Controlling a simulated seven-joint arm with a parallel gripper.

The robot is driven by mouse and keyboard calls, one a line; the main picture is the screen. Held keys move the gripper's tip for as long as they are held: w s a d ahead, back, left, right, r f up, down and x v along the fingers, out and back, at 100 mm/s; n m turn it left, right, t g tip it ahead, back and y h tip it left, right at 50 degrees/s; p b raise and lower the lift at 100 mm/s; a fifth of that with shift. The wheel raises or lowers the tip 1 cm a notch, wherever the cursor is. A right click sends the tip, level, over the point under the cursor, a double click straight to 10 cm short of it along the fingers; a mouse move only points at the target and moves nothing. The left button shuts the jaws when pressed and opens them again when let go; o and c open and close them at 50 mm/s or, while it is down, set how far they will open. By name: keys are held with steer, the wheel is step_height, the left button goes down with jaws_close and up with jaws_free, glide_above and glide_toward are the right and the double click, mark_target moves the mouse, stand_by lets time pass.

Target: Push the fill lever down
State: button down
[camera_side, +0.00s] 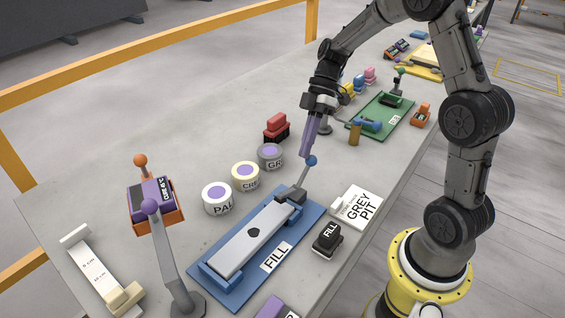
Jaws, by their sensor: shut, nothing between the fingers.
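The fill lever (303,178) is a short grey arm with a blue ball knob (311,161). It stands up at a tilt from the far end of a blue base (222,288) that carries a grey slab and a white FILL label (276,257). My gripper (306,154) points down with its purple fingers shut and empty. The fingertips are right at the knob, on its upper left side. I cannot tell whether they touch it.
Several round tins (217,198) stand left of the base. The slab's left middle is clear.

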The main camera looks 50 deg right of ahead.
steer(key=shift+d+f+y, duration=0.7)
steer(key=shift+d+y, duration=0.05)
steer(key=shift+y, duration=0.35)
steer(key=shift+d+f+y, duration=0.7)
steer(key=shift+y, duration=0.4)
steer(key=w+d+r, duration=0.3)
steer(key=d+r, duration=0.4)
steer(key=r, duration=0.1)
steer(key=shift+r, duration=0.35)
